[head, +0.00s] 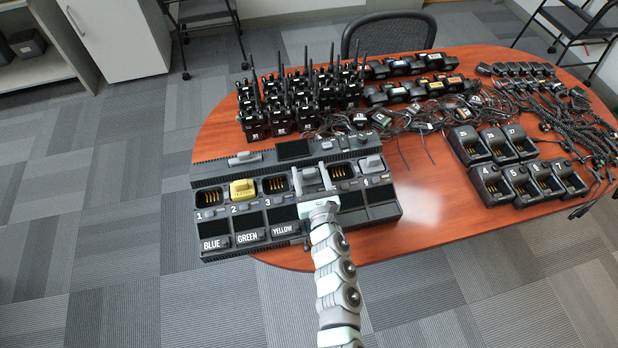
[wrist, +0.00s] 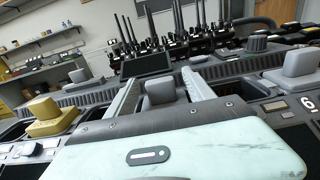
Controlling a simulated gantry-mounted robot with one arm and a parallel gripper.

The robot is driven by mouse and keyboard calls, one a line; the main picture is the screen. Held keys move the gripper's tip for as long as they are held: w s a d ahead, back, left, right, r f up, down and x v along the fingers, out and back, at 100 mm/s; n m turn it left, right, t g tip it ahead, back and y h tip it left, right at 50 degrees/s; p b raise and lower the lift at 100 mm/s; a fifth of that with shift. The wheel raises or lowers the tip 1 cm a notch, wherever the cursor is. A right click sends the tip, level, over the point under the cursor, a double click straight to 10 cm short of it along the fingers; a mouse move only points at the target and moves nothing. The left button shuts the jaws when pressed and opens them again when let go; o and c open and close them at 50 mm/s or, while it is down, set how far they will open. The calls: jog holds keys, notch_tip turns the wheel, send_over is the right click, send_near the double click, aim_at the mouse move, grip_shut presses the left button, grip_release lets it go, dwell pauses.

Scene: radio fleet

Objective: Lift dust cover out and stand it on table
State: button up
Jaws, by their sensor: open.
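A grey dust cover with a block-shaped grip (wrist: 158,92) sits in a bay of the black multi-bay charger (head: 218,175). My gripper (head: 313,178) is over that bay, to the right of bay 3. In the wrist view, my gripper's two pale fingers (wrist: 162,84) are open and reach to either side of the cover's grip, with gaps visible. The cover's lower part is hidden by my gripper body. Another grey cover (head: 370,163) sits in bay 6, and it also shows at the right of the wrist view (wrist: 297,66).
A yellow block (head: 242,189) sits in bay 2. Upright radios with antennas (head: 282,117) stand behind the charger. Tangled cables (head: 425,122) and single chargers (head: 484,146) lie to the right. Bare red tabletop (head: 430,205) shows right of the charger.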

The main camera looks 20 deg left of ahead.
jog(key=shift+w+a+f, duration=0.1)
jog(key=shift+w+a, duration=0.05)
jog(key=shift+w, duration=0.05)
grip_shut()
dwell(0.6)
